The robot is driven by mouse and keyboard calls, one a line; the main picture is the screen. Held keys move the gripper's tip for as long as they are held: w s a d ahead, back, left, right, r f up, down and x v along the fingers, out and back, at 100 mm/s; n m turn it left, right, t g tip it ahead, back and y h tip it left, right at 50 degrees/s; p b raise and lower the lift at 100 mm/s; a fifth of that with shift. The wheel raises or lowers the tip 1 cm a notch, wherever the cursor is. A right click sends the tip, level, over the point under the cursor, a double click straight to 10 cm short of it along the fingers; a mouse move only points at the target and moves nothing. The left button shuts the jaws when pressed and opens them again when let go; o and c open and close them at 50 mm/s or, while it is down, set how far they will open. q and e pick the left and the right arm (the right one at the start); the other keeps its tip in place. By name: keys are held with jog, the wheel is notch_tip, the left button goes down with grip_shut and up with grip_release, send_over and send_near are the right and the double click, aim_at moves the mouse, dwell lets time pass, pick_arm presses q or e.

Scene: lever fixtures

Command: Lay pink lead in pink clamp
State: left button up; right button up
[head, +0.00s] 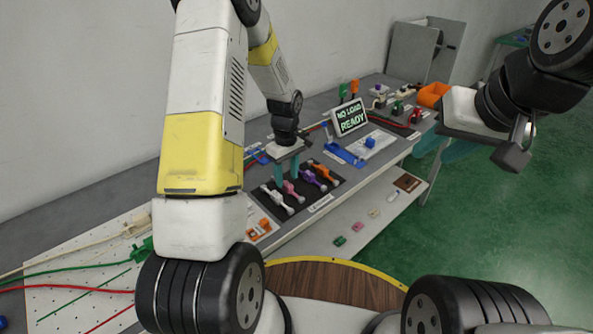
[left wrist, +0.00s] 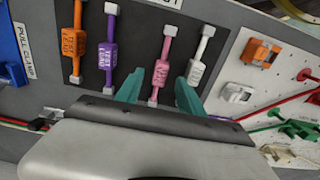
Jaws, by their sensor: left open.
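The pink lead (head: 292,191) lies on a black mat on the bench, between a white lead (head: 276,200) and a purple lead (head: 313,180). My left gripper (head: 287,177) is open above it. In the left wrist view the pink lead (left wrist: 163,74) shows between the two teal fingers, which are apart from it on both sides. Whether the fingertips reach down to its height is unclear. My right gripper (head: 446,148) hangs at the right, away from the mat, with its teal fingers apart.
An orange lead (head: 325,172) lies at the right of the mat. A blue fixture (head: 343,154) and a sign (head: 349,117) reading "NO LOAD READY" stand beyond. An orange bin (head: 432,95) is farther back. Orange and white fixtures and cables are nearby in the left wrist view.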

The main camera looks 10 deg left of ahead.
pick_arm(q)
notch_tip(320, 180, down, 2)
jog(key=shift+f, duration=0.25)
grip_shut()
jog(key=shift+r, duration=0.15)
